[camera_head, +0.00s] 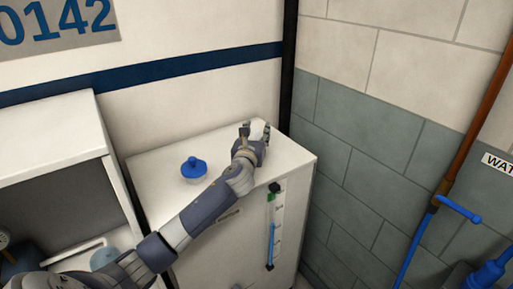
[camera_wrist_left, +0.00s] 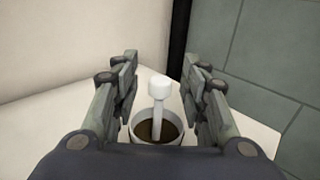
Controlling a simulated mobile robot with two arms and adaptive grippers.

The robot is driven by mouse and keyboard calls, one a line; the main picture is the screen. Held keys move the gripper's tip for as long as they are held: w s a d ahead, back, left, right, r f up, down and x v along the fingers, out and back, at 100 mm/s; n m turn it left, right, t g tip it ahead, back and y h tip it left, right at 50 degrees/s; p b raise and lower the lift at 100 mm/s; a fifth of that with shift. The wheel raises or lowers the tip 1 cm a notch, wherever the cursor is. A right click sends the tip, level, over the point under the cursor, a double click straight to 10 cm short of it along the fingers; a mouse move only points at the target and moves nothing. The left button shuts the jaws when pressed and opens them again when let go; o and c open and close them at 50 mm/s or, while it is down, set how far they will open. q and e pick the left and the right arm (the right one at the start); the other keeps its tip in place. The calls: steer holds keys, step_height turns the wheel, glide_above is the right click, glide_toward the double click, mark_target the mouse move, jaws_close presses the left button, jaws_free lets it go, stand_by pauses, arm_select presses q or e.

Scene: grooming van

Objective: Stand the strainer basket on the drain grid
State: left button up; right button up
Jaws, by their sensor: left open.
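In the left wrist view, a white post with a knob on top (camera_wrist_left: 159,90) stands up from a round, white-rimmed opening (camera_wrist_left: 175,139) with a dark brown inside. It looks like the handle of the strainer basket; the basket's body is not clearly seen. My left gripper (camera_wrist_left: 163,88) is open, with one finger on each side of the post and gaps visible on both sides. In the head view my left gripper (camera_head: 256,132) is over the far right part of the white cabinet top and hides most of the opening. I cannot make out a drain grid. My right gripper is not in view.
A blue knobbed cap (camera_head: 194,169) sits on the white cabinet (camera_head: 151,172), left of my arm. The cabinet front has a level gauge (camera_head: 275,225). Walls stand close behind and to the right. A white open-fronted unit (camera_head: 55,135) is at left; a blue-handled pipe (camera_head: 455,208) at right.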

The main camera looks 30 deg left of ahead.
arm_select(q)
jaws_close()
steer(key=shift+r, duration=0.1)
